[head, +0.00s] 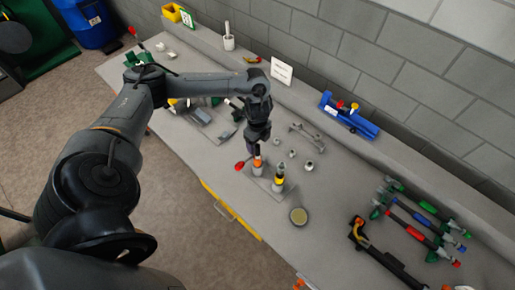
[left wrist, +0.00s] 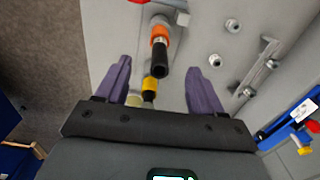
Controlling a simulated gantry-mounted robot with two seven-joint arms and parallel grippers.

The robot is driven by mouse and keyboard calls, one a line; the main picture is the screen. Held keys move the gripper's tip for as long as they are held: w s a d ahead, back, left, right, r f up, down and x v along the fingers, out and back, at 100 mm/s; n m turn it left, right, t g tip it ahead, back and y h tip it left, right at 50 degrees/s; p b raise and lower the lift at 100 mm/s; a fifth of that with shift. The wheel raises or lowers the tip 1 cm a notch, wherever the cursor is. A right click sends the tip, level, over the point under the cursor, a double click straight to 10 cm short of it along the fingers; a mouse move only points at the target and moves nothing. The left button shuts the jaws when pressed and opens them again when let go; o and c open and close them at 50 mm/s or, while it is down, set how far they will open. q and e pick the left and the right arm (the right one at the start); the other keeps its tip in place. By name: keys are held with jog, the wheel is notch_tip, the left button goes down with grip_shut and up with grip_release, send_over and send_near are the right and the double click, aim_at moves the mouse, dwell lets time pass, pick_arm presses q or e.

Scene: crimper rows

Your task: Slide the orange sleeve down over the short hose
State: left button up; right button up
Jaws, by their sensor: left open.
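The orange sleeve (head: 258,164) sits around an upright post on a small grey plate (head: 262,187) on the bench. In the left wrist view, the orange sleeve (left wrist: 160,31) is a ring between a grey fitting and a black hose (left wrist: 161,68) that points up toward the camera. A second upright with a yellow sleeve (head: 279,180) stands beside it; the yellow sleeve also shows in the left wrist view (left wrist: 150,84). My left gripper (head: 257,149) is above the orange-sleeved upright. Its fingers (left wrist: 159,68) are apart on either side of the hose. My right gripper is out of view.
A red-handled tool (head: 240,166) lies left of the plate. Grey metal fittings (head: 309,166) lie to the right. A round tin (head: 298,216) is in front. A blue tool (head: 348,117) and a rack of coloured tools (head: 420,215) stand further right. A wall closes the back.

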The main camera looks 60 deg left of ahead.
pick_arm(q)
jog(key=shift+r, duration=1.45)
